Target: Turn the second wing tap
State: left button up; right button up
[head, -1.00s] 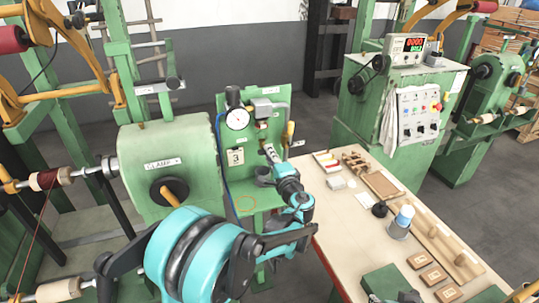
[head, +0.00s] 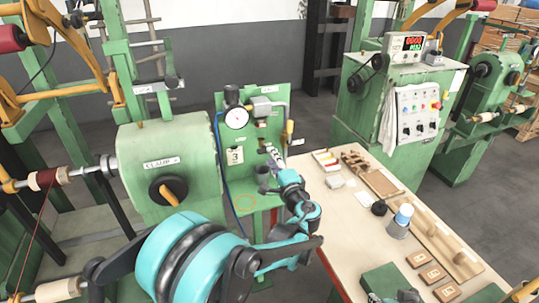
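The green panel (head: 224,180) carries a round white gauge (head: 236,118), a grey box with a pipe (head: 263,108) and a "3" tag. A yellow-handled part (head: 290,128) sits at its right edge; I cannot tell whether it is a wing tap. No second wing tap can be made out clearly. My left gripper (head: 271,153) is at the panel's lower right, close to small fittings there. Its fingers are too small and blended with them to tell open from shut. Small dark and teal parts at the bottom edge may be my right gripper (head: 396,298).
A green clamp machine (head: 178,145) with a black and orange knob stands left of the panel. The workbench (head: 342,222) at right holds wooden pieces, a grey cup with a blue-white top (head: 400,220) and a green block (head: 385,282). A control cabinet (head: 400,85) stands behind.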

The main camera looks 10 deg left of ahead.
pick_arm(q)
jog(key=v, duration=0.8)
jog(key=shift+s, duration=0.15)
jog(key=shift+d, duration=0.15)
jog(key=s+a+f+n+g+h, duration=0.3)
jog(key=s+a+f+n+g, duration=0.25)
jog(key=s+a, duration=0.45)
jog(key=s+d+f+n+g+h, duration=0.1)
jog(key=s+d+f+n+h, duration=0.1)
jog(key=s, duration=0.6)
jog(key=s+d+f+n+g+h, duration=0.1)
jog(key=s+d+f+n+h, duration=0.1)
jog(key=s+n+h, duration=0.2)
jog(key=s+h, duration=0.1)
jog(key=s, duration=0.2)
jog(key=shift+s+d+f, duration=0.3)
jog(key=shift+s+d, duration=0.05)
jog(key=shift+s, duration=0.05)
